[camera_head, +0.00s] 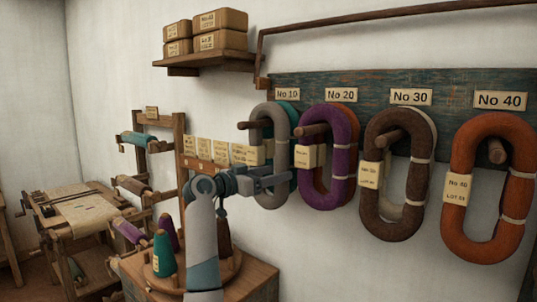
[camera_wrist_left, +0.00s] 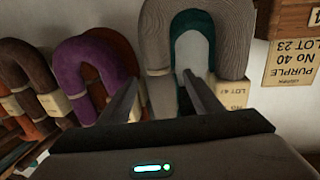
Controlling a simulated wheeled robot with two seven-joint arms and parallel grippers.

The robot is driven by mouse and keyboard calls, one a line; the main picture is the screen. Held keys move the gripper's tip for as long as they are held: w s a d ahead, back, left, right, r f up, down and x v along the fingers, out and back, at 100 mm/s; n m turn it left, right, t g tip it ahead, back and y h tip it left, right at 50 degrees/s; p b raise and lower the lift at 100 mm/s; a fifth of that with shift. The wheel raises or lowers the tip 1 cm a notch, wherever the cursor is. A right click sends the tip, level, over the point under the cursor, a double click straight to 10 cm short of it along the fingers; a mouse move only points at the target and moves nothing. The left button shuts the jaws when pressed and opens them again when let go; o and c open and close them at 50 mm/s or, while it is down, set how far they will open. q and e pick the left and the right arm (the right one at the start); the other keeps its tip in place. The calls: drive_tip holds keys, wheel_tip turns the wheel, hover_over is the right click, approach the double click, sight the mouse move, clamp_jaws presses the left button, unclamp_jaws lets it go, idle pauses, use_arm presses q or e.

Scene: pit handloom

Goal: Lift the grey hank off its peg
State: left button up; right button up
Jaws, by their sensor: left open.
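The grey hank (camera_head: 286,145) hangs on its peg (camera_head: 245,126) under the No 10 label (camera_head: 287,94), with a teal hank (camera_head: 291,106) behind it. My left gripper (camera_head: 284,180) is at the lower part of the grey hank, its jaws open. In the left wrist view, the picture is turned over. The grey hank (camera_wrist_left: 236,45) loops around the teal one (camera_wrist_left: 186,60). One limb of the grey hank shows between the two open fingers (camera_wrist_left: 163,103); I cannot tell whether they touch it. My right gripper is not in view.
To the right hang a purple hank (camera_head: 347,140), a brown hank (camera_head: 419,145) and an orange hank (camera_head: 521,150) on the dark board (camera_head: 375,95). A shelf (camera_head: 205,60) with boxes is above left. Below stands a wooden table (camera_head: 255,280) with yarn cones (camera_head: 163,255).

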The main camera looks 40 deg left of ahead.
use_arm(q)
drive_tip(key=shift+w+d, duration=0.2)
drive_tip(key=shift+w, duration=0.45)
drive_tip(key=c, duration=1.2)
drive_tip(key=shift+c, duration=0.2)
